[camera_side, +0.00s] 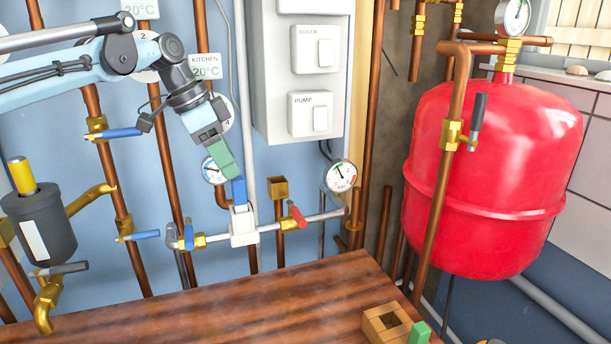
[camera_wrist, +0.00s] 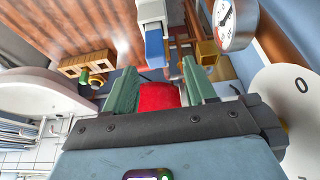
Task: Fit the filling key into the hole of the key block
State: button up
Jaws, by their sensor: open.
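The blue filling key (camera_side: 238,190) stands upright at the top of the white key block (camera_side: 243,228) on the horizontal pipe. Its lower end meets the block, so the hole is hidden, and I cannot tell how deep it sits. In the wrist view the blue key (camera_wrist: 155,48) points from the white block (camera_wrist: 150,10) toward my gripper. My gripper (camera_side: 229,172) has green fingers and is just above the key, tilted. In the wrist view my gripper (camera_wrist: 160,82) is open, with the key beyond the fingertips and nothing held between them.
A red-handled valve (camera_side: 298,217) and a gauge (camera_side: 341,176) are right of the block; a blue-handled valve (camera_side: 188,236) is left. An open brass fitting (camera_side: 278,188) stands behind. A wooden block with a square hole (camera_side: 372,328) sits on the mostly clear table (camera_side: 230,305).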

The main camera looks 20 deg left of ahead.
aim_at(238, 178)
jog(key=x, duration=0.5)
jog(key=shift+s+d, duration=0.2)
grip_shut()
jog(key=shift+r, duration=0.1)
